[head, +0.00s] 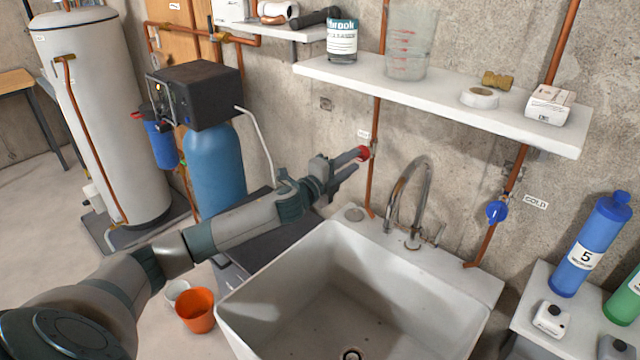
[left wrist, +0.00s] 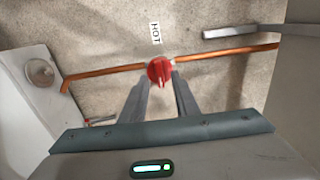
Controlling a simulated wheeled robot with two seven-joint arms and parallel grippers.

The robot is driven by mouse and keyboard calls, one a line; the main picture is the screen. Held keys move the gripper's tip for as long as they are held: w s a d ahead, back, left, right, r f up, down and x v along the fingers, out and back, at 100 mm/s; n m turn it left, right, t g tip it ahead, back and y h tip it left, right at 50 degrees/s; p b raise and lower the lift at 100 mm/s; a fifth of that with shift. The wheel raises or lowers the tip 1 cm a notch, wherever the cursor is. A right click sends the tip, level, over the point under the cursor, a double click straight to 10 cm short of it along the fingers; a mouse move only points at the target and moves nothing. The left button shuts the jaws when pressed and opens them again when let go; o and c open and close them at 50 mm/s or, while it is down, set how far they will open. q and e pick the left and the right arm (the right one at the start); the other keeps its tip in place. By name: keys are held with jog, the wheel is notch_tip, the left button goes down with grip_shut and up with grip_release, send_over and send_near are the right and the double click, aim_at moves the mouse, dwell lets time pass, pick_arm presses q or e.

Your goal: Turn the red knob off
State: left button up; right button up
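The red knob (head: 364,153) sits on the copper pipe on the wall, left of the faucet, under a small label. In the left wrist view the red knob (left wrist: 160,72) is straight ahead, below the HOT label (left wrist: 155,33); its raised grip stands across the pipe (left wrist: 215,56). My left gripper (head: 353,161) is at the knob, with its two fingers apart. In the left wrist view the fingertips (left wrist: 160,80) are on either side of the knob's near edge; I cannot tell whether they touch it. My right gripper is not in view.
A white sink (head: 300,262) with a curved faucet (head: 407,195) lies below and right. A blue knob (head: 496,211) is on the pipe by the COLD label. A wall shelf (head: 450,98) hangs above. A blue tank (head: 217,170) stands left of the gripper.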

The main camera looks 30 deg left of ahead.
pick_arm(q)
jog(key=s+a+b, duration=0.2)
jog(key=s+b, duration=0.4)
jog(key=s, duration=1)
jog(key=shift+a, duration=0.15)
jog(key=shift+s, duration=0.1)
